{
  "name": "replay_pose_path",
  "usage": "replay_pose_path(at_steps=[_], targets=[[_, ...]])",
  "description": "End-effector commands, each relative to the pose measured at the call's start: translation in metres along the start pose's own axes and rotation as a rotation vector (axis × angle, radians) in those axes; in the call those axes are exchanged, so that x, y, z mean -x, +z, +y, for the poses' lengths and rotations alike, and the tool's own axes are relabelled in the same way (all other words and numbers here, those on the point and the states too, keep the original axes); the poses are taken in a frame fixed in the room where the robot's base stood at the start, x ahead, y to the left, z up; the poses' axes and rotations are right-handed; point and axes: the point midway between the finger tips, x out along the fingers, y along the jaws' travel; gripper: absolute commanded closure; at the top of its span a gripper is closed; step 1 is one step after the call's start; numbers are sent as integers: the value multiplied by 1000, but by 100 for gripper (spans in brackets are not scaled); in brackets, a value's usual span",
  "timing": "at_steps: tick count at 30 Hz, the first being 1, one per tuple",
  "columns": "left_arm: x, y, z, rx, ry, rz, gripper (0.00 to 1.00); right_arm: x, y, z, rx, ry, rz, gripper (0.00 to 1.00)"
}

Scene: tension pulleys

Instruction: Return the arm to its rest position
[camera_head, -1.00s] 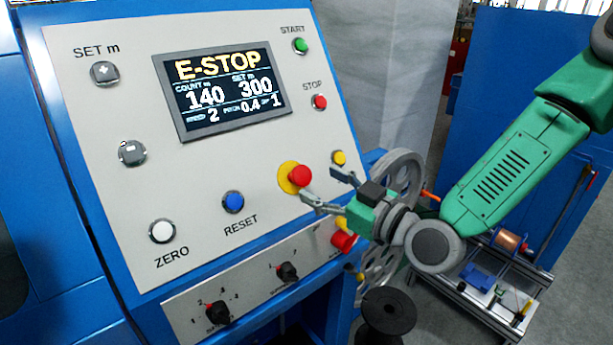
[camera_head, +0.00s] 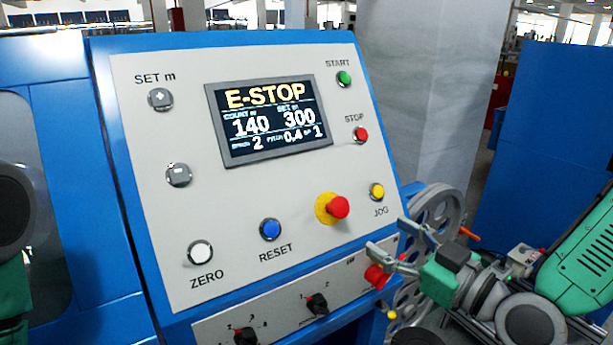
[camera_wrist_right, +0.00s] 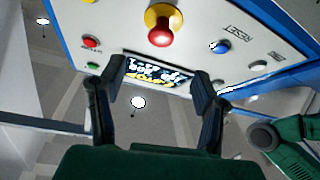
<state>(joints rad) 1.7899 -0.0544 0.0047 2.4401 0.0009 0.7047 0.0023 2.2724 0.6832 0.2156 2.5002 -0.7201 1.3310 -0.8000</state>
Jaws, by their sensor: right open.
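My right gripper (camera_head: 396,243) is open and empty in front of the lower right part of the control panel (camera_head: 150,130), below the yellow JOG button. My right arm, green and grey, reaches in from the right. In the right wrist view the two dark fingers (camera_wrist_right: 157,85) stand apart with nothing between them. The red emergency stop knob (camera_head: 337,207) on its yellow ring is clear of the fingers in the head view. It also shows at the top of the wrist view (camera_wrist_right: 160,28). Part of my left arm shows at the left edge; its gripper is out of view.
The display (camera_head: 268,118) reads E-STOP, count 140, set 300. Buttons and lower dials (camera_head: 317,304) stick out of the panel. A grey spoked wheel (camera_head: 437,215) stands close behind the gripper. A blue partition (camera_head: 535,140) is at the right.

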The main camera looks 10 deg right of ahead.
Motion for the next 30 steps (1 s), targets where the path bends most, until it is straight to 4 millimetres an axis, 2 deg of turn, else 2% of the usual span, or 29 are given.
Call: replay_pose_path(at_steps=[2, 4, 5, 8, 9, 11, 12, 14, 15, 18, 21, 24, 27, 30], targets=[[-4, 0, 0, 0, 0, -1, 100, 1, 16, -6, -14, -14, -42, 42], [-10, 1, 0, 0, 0, -1, 100, 3, 44, -17, -42, -37, -118, 42], [-14, 1, 0, 0, 0, -1, 100, 5, 60, -22, -59, -49, -162, 42], [-28, 2, 0, 0, 0, -1, 100, 19, 126, -47, -133, -87, -354, 42], [-34, 2, 0, 0, 0, -1, 100, 28, 155, -57, -165, -97, -443, 42], [-42, 3, 0, 0, 0, -1, 100, 45, 196, -72, -213, -105, -576, 42], [-48, 3, 0, 0, 0, -1, 100, 59, 223, -82, -245, -104, -667, 42], [-57, 4, 0, 0, 0, -1, 100, 82, 261, -95, -290, -94, -803, 42], [-63, 4, 0, 0, 0, -1, 100, 99, 286, -103, -316, -82, -895, 42], [-78, 5, 1, 0, 0, -1, 100, 145, 339, -120, -375, -28, -1114, 42], [-90, 6, 1, 0, 0, -1, 100, 189, 378, -132, -416, 45, -1300, 42], [-98, 6, 1, 0, 0, -1, 100, 223, 402, -139, -439, 119, -1432, 42], [-102, 6, 1, 0, 0, -1, 100, 243, 413, -141, -452, 175, -1506, 42], [-103, 6, 1, 0, 0, -1, 100, 251, 415, -142, -458, 198, -1534, 42]])
